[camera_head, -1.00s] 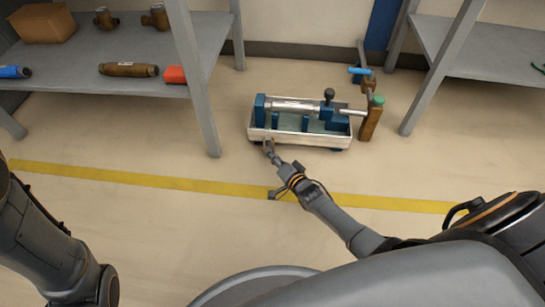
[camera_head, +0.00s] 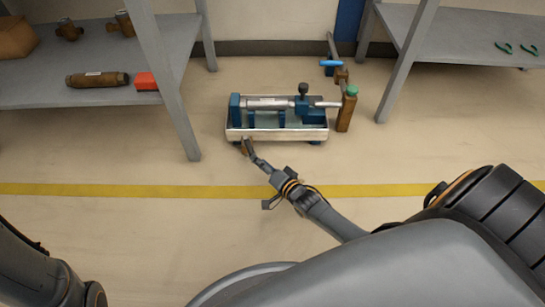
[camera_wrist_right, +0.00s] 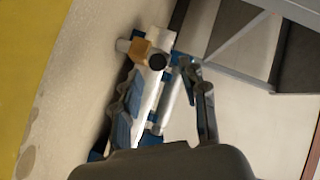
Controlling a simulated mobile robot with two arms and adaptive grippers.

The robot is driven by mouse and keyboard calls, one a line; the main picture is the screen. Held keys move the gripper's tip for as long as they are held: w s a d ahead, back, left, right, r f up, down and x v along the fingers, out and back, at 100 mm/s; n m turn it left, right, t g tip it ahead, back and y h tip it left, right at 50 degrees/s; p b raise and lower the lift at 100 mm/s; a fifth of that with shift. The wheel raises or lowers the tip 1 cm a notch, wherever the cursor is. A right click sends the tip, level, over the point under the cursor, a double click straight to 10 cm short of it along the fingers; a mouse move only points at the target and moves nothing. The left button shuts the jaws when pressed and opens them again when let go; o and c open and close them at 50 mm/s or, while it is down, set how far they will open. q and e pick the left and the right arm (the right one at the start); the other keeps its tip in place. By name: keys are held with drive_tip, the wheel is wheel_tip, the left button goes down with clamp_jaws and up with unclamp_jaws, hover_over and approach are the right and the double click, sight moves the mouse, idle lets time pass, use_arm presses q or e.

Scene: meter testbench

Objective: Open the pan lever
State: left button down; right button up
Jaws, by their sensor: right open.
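The test bench is a blue and silver meter rig in a white-rimmed pan (camera_head: 278,134), standing in the middle of the head view. A small brass-coloured fitting (camera_wrist_right: 141,47) with a dark round end shows at the pan's edge in the wrist view; I cannot tell a lever on it clearly. My right gripper (camera_head: 249,150) is at the pan's front left corner. In the wrist view the right gripper (camera_wrist_right: 160,70) is open, with the fitting just past its fingertips. I cannot tell whether they touch. My left gripper is out of view; only its arm shows at lower left.
A blue-handled valve (camera_head: 331,62) and a brown post with a green top (camera_head: 347,108) stand at the bench's right. A grey shelf (camera_head: 90,92) with brass parts and a red block (camera_head: 146,81) is at left. Another shelf (camera_head: 460,45) is at right.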

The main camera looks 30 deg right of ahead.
drive_tip(key=v, duration=0.6)
drive_tip(key=shift+s, duration=0.25)
